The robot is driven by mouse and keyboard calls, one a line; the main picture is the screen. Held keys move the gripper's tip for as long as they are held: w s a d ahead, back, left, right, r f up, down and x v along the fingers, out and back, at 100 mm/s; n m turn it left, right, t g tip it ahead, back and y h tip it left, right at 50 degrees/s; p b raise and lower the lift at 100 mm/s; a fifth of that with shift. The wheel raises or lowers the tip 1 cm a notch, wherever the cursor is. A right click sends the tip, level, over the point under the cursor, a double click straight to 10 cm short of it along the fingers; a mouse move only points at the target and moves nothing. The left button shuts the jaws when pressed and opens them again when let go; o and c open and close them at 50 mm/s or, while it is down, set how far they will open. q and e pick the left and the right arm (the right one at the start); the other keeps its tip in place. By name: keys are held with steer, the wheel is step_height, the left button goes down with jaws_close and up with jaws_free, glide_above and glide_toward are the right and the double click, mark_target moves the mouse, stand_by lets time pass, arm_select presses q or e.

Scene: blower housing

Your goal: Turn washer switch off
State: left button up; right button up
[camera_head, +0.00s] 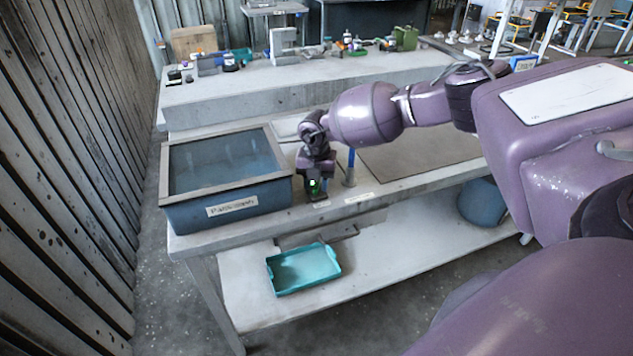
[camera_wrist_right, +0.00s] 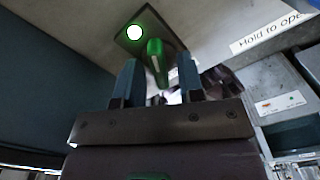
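The washer switch is a green lever (camera_wrist_right: 155,58) on a dark plate, beside a round light (camera_wrist_right: 134,33) glowing white-green. In the right wrist view the lever's lower end shows between the two fingers of my right gripper (camera_wrist_right: 158,78), with a gap on either side. The gripper is open; I cannot tell whether a finger touches the lever. In the head view my right gripper (camera_head: 314,186) points down at the bench front, right of the blue washer tub (camera_head: 228,211). A green glow shows there, and the gripper mostly hides the switch. My left gripper is not in view.
A label reading "Hold to ope…" (camera_wrist_right: 274,33) is right of the switch. A blue upright post (camera_head: 350,168) stands close right of the gripper. A teal tray (camera_head: 303,269) lies on the lower shelf. Small items line the raised back ledge. A slatted wall (camera_head: 70,150) is at left.

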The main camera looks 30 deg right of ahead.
jaws_close()
steer(key=shift+n, duration=0.4)
steer(key=n, duration=0.4)
steer(key=shift+n+p, duration=0.3)
steer(key=n, duration=0.6)
steer(key=shift+d+b, duration=0.1)
steer(key=shift+b, duration=0.3)
steer(key=shift+n, duration=0.3)
steer(key=shift+o, duration=0.7)
jaws_free()
